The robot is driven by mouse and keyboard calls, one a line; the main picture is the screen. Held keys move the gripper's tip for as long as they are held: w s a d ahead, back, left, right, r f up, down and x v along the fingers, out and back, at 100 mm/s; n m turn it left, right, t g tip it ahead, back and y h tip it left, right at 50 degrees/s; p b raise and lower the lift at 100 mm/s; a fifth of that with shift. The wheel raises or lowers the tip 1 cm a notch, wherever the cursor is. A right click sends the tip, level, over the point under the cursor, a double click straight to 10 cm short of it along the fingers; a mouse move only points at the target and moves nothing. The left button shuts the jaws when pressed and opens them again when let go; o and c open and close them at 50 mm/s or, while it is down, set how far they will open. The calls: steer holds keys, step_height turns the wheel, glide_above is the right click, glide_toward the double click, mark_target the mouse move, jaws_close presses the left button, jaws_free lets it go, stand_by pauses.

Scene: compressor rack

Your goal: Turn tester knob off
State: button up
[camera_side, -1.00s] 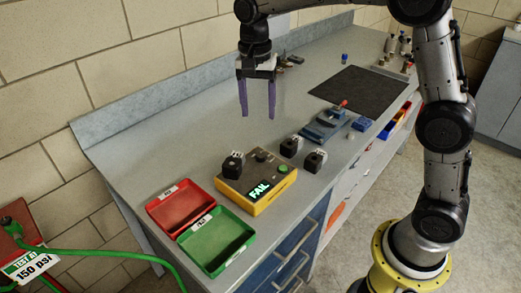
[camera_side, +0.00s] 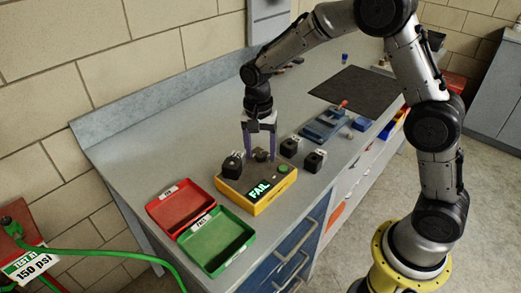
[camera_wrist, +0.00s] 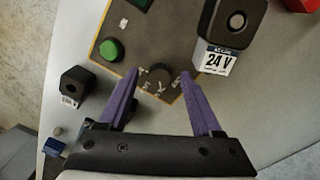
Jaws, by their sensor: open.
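The tester (camera_side: 257,188) is a yellow box with a dark top, standing on the bench. Its lit display (camera_side: 260,188) reads FAIL in green. The black tester knob (camera_side: 262,156) is at the back of its top; it also shows in the wrist view (camera_wrist: 159,78), with white marks around it. A green button (camera_wrist: 111,48) is on the same face. My gripper (camera_side: 260,155) points down with its purple fingers open on either side of the knob. In the wrist view my gripper (camera_wrist: 157,85) has a fingertip near the knob's right side. Contact cannot be told.
A black block labelled 24 V (camera_wrist: 222,35) sits on the tester close to my finger. Two more black blocks (camera_side: 288,147) (camera_side: 315,160) stand to the right. Red (camera_side: 160,208) and green (camera_side: 205,265) trays lie in front.

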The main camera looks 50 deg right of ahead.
jaws_close()
stand_by(0.3)
steer(key=shift+n, duration=0.3)
steer(key=n, duration=0.9)
steer(key=shift+r+n, duration=0.1)
steer(key=shift+n, duration=0.2)
stand_by(0.5)
jaws_free()
